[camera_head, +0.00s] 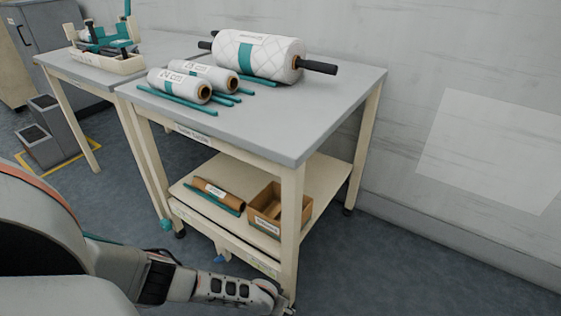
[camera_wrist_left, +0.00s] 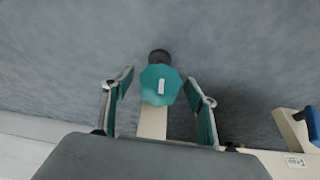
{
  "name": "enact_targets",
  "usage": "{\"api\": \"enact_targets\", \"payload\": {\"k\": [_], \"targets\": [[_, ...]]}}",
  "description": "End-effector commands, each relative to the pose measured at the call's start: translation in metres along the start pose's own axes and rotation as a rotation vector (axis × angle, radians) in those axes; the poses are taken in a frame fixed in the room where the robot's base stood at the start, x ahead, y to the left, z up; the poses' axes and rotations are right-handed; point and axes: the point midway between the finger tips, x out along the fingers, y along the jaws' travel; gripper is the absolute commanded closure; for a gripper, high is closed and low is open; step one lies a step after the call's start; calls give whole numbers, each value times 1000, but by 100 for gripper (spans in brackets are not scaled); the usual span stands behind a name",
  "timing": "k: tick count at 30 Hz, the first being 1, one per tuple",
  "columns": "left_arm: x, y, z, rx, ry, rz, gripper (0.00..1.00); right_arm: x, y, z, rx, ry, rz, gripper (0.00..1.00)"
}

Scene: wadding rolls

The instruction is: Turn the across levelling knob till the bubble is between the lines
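A teal faceted knob (camera_wrist_left: 160,86) with a white mark on its face shows in the left wrist view, on a cream leg with a dark caster beyond it. My left gripper (camera_wrist_left: 160,80) is open, with one finger on each side of the knob and a visible gap at both sides. In the head view my left arm reaches low to the front leg of the table (camera_head: 215,101); its fingertips cannot be made out there. Another teal knob (camera_head: 166,224) shows low at the left leg. No bubble or lines can be made out. My right gripper is out of view.
A large quilted roll (camera_head: 258,55) on a dark bar and two smaller rolls lie on the tabletop. The lower shelf holds an open brown box (camera_head: 266,212) and a brown roll (camera_head: 216,191). A blue part (camera_wrist_left: 313,125) sticks out at the right in the wrist view.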

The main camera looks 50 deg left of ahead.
Motion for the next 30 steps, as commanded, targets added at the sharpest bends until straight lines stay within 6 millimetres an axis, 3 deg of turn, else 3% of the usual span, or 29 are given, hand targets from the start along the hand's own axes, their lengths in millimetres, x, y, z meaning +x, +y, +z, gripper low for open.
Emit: {"api": "enact_targets", "payload": {"k": [1, 4, 17, 30], "targets": [[0, 0, 0, 0, 0, 0, 55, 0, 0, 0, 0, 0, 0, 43], [0, 0, 0, 0, 0, 0, 81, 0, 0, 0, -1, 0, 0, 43], [-1, 2, 1, 10, -1, -29, 81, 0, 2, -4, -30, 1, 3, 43], [1, 3, 4, 83, -6, -201, 81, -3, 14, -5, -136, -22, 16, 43]]}}
